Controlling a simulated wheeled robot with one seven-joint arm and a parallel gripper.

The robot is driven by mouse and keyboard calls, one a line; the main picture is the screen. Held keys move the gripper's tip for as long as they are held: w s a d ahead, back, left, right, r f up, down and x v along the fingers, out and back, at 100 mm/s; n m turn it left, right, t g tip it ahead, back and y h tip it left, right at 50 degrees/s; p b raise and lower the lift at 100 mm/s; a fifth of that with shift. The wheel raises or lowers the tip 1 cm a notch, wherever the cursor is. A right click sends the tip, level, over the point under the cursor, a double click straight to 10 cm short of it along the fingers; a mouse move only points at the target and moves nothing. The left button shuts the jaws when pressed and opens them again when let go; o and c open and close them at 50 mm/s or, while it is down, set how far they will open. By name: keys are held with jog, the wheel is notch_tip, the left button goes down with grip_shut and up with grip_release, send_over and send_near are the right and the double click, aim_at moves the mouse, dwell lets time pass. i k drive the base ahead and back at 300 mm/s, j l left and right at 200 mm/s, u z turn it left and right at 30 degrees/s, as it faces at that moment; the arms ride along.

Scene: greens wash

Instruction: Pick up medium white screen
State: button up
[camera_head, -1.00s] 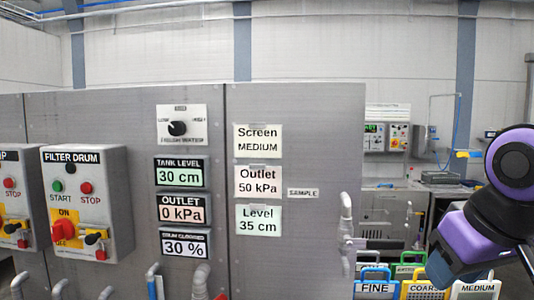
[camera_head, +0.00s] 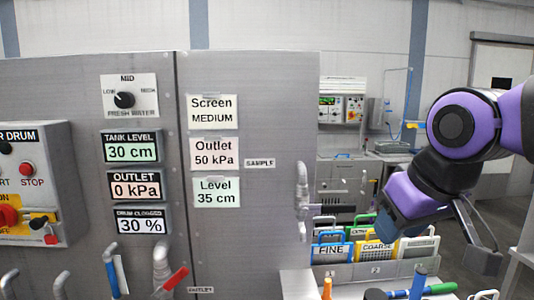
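The white screen (camera_head: 422,246) stands in the rack at the lower right, right of the yellow COARSE screen (camera_head: 376,250) and the blue FINE screen (camera_head: 330,252). My purple arm hangs above and in front of it and hides part of its top; its label is not readable now. The dark end of my arm, which seems to be my gripper (camera_head: 486,262), hangs right of the white screen and apart from it in the picture. Its fingers are too unclear to tell open from shut.
A grey panel (camera_head: 240,100) with a Screen MEDIUM note (camera_head: 212,111) fills the left and middle. Pipes and a red-handled valve (camera_head: 175,279) stick out low. A counter edge with blue and green-handled tools (camera_head: 418,286) lies below the rack (camera_head: 345,272). Open floor shows at the far right.

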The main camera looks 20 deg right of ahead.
aim_at(422, 247)
jog(key=z, duration=0.85)
